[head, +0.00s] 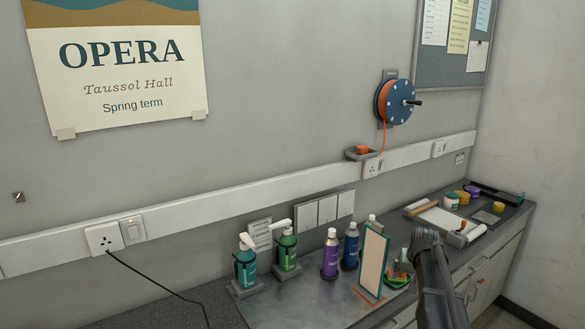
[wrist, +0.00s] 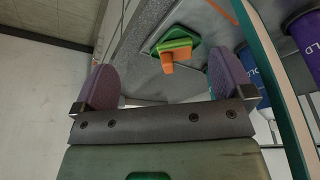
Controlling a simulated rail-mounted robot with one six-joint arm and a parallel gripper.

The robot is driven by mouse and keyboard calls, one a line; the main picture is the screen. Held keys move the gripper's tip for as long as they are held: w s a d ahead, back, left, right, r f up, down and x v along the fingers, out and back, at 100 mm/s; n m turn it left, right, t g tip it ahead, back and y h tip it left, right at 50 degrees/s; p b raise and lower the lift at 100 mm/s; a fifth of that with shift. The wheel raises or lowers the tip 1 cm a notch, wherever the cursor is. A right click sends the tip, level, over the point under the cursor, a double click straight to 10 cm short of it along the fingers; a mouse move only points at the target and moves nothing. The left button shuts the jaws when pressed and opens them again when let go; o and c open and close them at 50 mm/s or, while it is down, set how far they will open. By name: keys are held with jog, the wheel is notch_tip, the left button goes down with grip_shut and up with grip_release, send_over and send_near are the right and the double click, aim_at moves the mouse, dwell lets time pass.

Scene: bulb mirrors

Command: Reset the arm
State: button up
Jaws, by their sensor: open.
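My gripper (wrist: 165,85) shows in the wrist view with its two purple-grey fingers spread wide and nothing between them. Beyond the fingers, a green dish (wrist: 188,37) with an orange and green piece (wrist: 176,50) lies on the grey counter. In the head view my dark arm (head: 438,285) stands over the counter's front edge, just right of the green dish (head: 396,284). The fingertips cannot be made out there. An upright teal-edged panel (head: 374,262) stands left of the arm, and its edge shows close on the right in the wrist view (wrist: 272,75).
Two green pump bottles (head: 287,250), a purple bottle (head: 330,255) and a blue bottle (head: 351,246) stand along the counter (head: 300,305). A white sheet (head: 441,222), yellow tubs and a dark tray (head: 497,194) lie at the right. An orange cable reel (head: 394,102) hangs on the wall.

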jog(key=s+a+n+g, duration=0.1)
jog(key=s+a, duration=0.9)
jog(key=s, duration=0.4)
jog(key=s+a+n+g, duration=0.1)
jog(key=s+a+g, duration=0.1)
jog(key=s+a, duration=0.8)
jog(key=s+f, duration=0.1)
jog(key=s, duration=0.3)
jog(key=shift+n+y, duration=0.3)
jog(key=shift+n, duration=0.1)
jog(key=shift+a, duration=0.1)
